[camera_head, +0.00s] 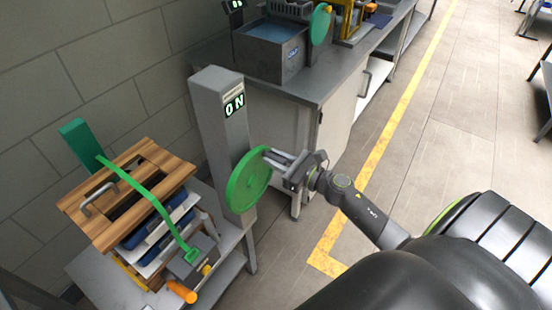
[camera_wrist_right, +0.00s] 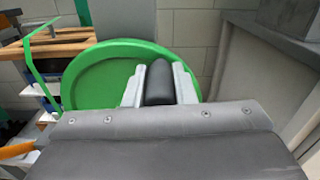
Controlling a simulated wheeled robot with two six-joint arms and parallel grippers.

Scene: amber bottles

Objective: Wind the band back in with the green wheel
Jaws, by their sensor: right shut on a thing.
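The green wheel (camera_head: 247,182) is mounted on the side of a grey post (camera_head: 222,120) whose small display reads "ON". My right gripper (camera_head: 272,156) reaches the wheel's upper right rim and is shut on a dark handle. In the right wrist view the dark handle (camera_wrist_right: 159,82) sits between the two fingers, in front of the green wheel face (camera_wrist_right: 110,75). The green band (camera_head: 148,192) runs from a green block (camera_head: 82,140) over the wooden board down to a grey buckle-like box (camera_head: 192,260). My left gripper is not in view.
The wooden board (camera_head: 165,160) with a metal handle lies on a stack of blue and white items on a grey table. An orange handle (camera_head: 182,291) sticks out in front. A workbench (camera_head: 318,82) with a grey water bin (camera_head: 270,52) stands behind.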

